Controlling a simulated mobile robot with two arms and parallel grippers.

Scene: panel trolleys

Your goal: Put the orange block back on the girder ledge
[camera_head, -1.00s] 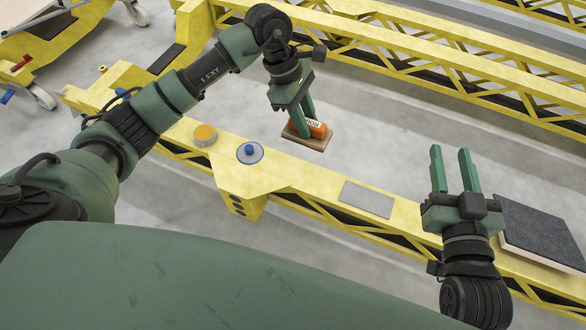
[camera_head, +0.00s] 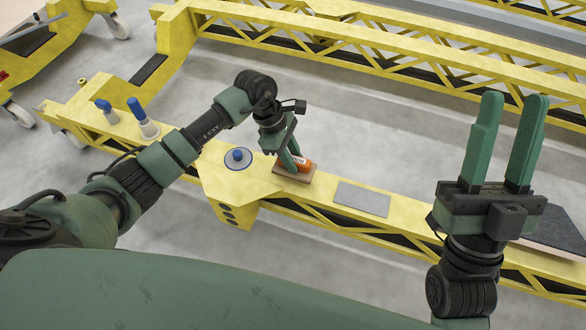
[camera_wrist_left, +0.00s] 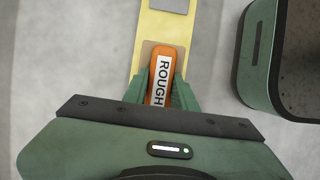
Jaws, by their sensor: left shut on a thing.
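The orange block (camera_head: 304,165) has a white label reading "ROUGH" and a tan base plate (camera_head: 293,174). My left gripper (camera_head: 293,165) is shut on it. In the left wrist view the block (camera_wrist_left: 161,75) sits between the green fingers, over the yellow girder (camera_wrist_left: 152,35). In the head view the block is at the girder ledge (camera_head: 322,186), between the blue-knobbed disc and the grey plate. I cannot tell whether its base touches the ledge. My right gripper (camera_head: 505,145) is open and empty, raised at the right.
A blue-knobbed disc (camera_head: 238,159) lies on the ledge left of the block, and a flat grey plate (camera_head: 362,199) lies to its right. Two blue-topped items (camera_head: 146,125) stand further left. A dark panel (camera_head: 560,230) is partly hidden behind my right gripper. Another yellow girder (camera_head: 400,50) runs behind.

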